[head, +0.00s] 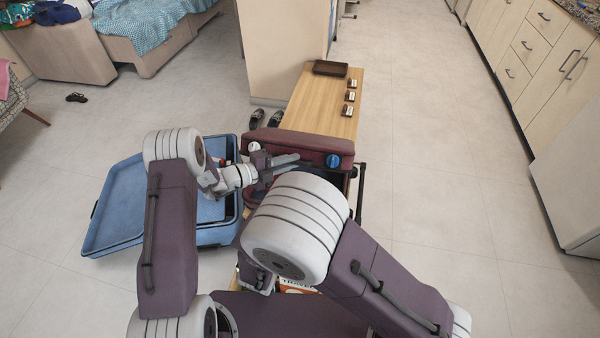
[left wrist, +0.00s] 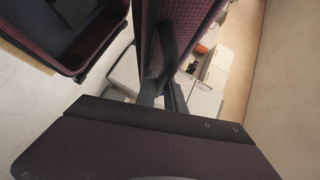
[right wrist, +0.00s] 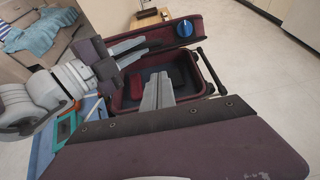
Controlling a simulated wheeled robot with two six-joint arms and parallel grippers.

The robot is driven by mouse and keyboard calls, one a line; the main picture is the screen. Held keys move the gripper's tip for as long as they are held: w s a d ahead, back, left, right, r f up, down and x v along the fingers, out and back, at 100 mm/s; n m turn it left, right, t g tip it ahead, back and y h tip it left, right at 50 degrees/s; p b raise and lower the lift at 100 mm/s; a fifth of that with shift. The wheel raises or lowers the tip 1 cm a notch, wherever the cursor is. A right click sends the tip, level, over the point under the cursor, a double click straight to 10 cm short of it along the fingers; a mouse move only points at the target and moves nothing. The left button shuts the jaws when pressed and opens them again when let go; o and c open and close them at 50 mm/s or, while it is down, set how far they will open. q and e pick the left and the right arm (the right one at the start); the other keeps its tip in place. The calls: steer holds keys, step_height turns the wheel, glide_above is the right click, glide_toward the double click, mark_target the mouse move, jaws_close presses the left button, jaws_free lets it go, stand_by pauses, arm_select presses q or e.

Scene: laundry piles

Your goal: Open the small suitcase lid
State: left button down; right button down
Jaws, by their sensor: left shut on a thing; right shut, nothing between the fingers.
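The small maroon suitcase stands on the wooden bench (head: 328,92), with its lid (head: 305,146) raised at the far side. A blue round piece (head: 333,160) is on the lid. My left gripper (head: 292,159) is at the lid; in the left wrist view it is shut on the lid's dark handle (left wrist: 168,45). The suitcase's open body (left wrist: 85,35) shows beside it. The right wrist view shows the body's dark inside (right wrist: 135,88) and the lid (right wrist: 165,42) tilted up behind it. My right gripper (right wrist: 161,76) is shut and empty in front of the opening. My right arm hides much of the body in the head view.
A large blue suitcase (head: 112,212) lies open on the floor at the left. A brown tray (head: 330,68) and several small dark items (head: 349,97) sit on the bench's far end. Shoes (head: 257,117) lie beside the bench. The floor to the right is clear.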

glide_toward(302, 164)
steer(key=w+d+f, duration=0.1)
steer(key=w+f, duration=0.3)
steer(key=f, duration=0.1)
steer(key=shift+w+d+r, duration=0.3)
steer(key=shift+w+r, duration=0.15)
steer(key=shift+w, duration=0.25)
steer(key=shift+w+d+r, duration=0.15)
steer(key=shift+w+r, duration=0.35)
steer(key=shift+r, duration=0.2)
arm_select(q)
steer(key=shift+s, duration=0.1)
arm_select(e)
steer(key=shift+w+d+r, duration=0.1)
steer(key=shift+w+r, duration=0.15)
steer(key=shift+r, duration=0.1)
